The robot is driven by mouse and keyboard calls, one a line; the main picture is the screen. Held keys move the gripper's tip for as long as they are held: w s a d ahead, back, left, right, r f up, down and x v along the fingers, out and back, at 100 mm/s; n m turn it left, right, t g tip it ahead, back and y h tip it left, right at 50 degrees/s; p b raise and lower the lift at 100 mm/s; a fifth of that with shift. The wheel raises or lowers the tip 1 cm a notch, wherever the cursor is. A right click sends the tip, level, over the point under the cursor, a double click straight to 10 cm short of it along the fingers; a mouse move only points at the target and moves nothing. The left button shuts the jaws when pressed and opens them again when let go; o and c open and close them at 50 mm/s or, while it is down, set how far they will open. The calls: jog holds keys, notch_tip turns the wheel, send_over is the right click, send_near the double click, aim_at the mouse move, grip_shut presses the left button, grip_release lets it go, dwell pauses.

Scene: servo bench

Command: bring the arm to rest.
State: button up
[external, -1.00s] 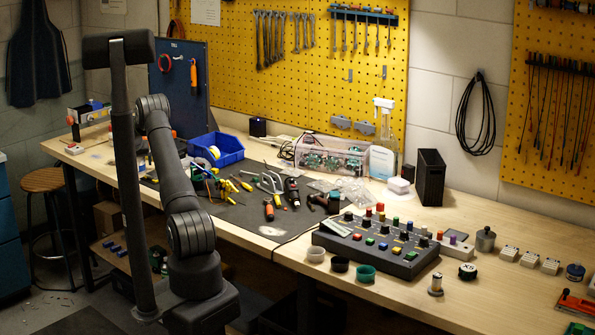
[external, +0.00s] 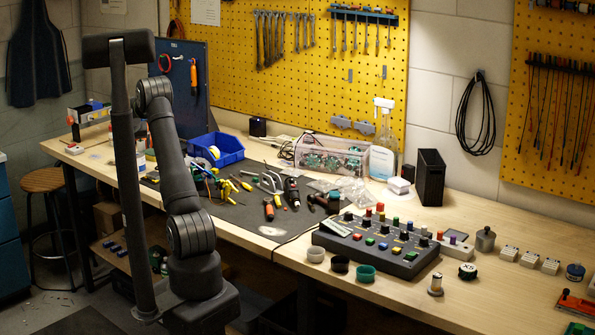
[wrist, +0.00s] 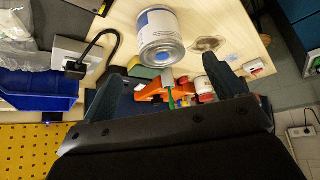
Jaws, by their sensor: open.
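My arm (external: 178,170) rises from its base beside the bench's front edge. In the external view my gripper cannot be made out behind the arm links. In the wrist view my gripper (wrist: 157,70) shows two dark fingers spread wide apart, with nothing held between them. A metal can with a white and blue label (wrist: 160,38) stands on the bench beyond the fingers. An orange tool (wrist: 165,90) lies near it.
A blue bin (external: 217,150), loose hand tools on a dark mat (external: 262,222) and a button panel (external: 375,248) occupy the bench. The wrist view also shows a blue bin (wrist: 40,88) at left.

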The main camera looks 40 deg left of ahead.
jog(key=shift+v, duration=0.8)
jog(key=x, duration=1.2)
jog(key=shift+f, duration=0.35)
notch_tip(320, 180, up, 3)
jog(key=shift+d+f, duration=0.1)
jog(key=shift+r, duration=0.45)
jog(key=shift+f, duration=0.15)
